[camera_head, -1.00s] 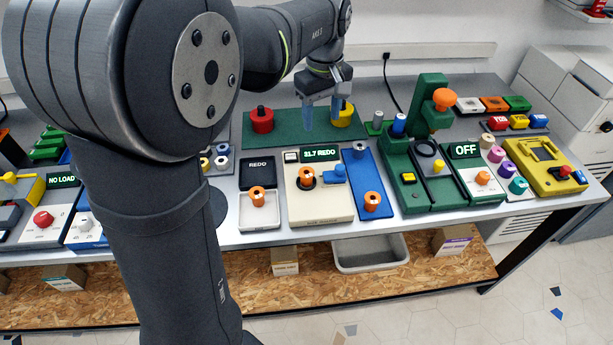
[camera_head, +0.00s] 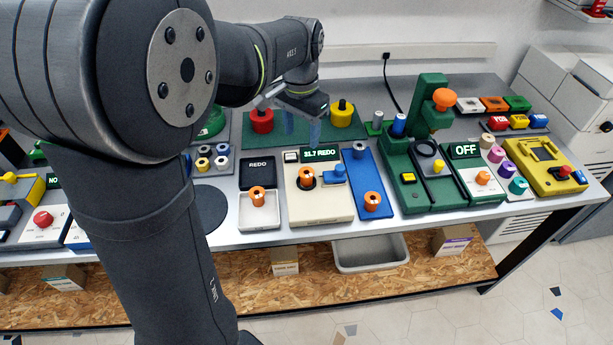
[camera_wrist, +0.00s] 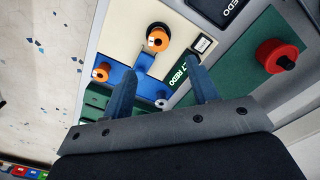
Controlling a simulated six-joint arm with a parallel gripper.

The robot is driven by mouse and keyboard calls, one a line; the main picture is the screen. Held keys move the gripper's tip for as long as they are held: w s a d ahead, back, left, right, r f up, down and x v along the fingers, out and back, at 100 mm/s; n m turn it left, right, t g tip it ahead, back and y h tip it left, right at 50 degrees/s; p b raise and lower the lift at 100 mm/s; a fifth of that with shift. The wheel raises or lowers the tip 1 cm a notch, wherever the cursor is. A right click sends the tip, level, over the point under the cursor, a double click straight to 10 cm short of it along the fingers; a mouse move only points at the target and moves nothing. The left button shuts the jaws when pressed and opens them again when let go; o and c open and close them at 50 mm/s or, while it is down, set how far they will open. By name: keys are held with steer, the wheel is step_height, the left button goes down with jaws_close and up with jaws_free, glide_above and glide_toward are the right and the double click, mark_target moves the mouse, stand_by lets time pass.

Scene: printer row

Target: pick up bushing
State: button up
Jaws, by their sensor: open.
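An orange bushing (camera_head: 307,175) sits in the dark round seat of the cream gauge (camera_head: 321,213), whose display reads "31.7 REDO". It also shows in the wrist view (camera_wrist: 158,38), beyond the fingertips. A second orange bushing (camera_head: 257,196) stands on the white tray below the "REDO" panel. A third (camera_head: 371,202) is at the near end of the blue plate (camera_head: 365,177). My gripper (camera_head: 301,128) is open and empty above the rear of the gauge. Its two blue fingers (camera_wrist: 162,70) are spread apart and touch no bushing.
Behind the gauge is a green mat (camera_head: 353,133) with a red spool (camera_head: 261,120) and a yellow spool (camera_head: 342,113). A green press (camera_head: 427,110) rises to the right. A blue slide (camera_head: 334,174) is beside the seated bushing. A grey bin (camera_head: 370,266) is below the table.

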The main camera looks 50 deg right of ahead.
glide_above(307, 172)
steer(key=a, duration=0.1)
steer(key=f, duration=0.9)
steer(key=shift+w+f, duration=0.1)
steer(key=shift+w, duration=0.25)
steer(key=shift+s+d+f, duration=0.1)
steer(key=shift+d+f, duration=0.05)
steer(key=shift+f, duration=0.75)
steer(key=shift+s+d+f, duration=0.1)
steer(key=shift+d+f, duration=0.1)
steer(key=shift+f, duration=0.7)
steer(key=shift+s+d+f, duration=0.1)
steer(key=shift+d+f, duration=0.05)
steer(key=shift+f, duration=0.75)
steer(key=c, duration=0.9)
steer(key=shift+c, duration=0.2)
steer(key=shift+r, duration=0.15)
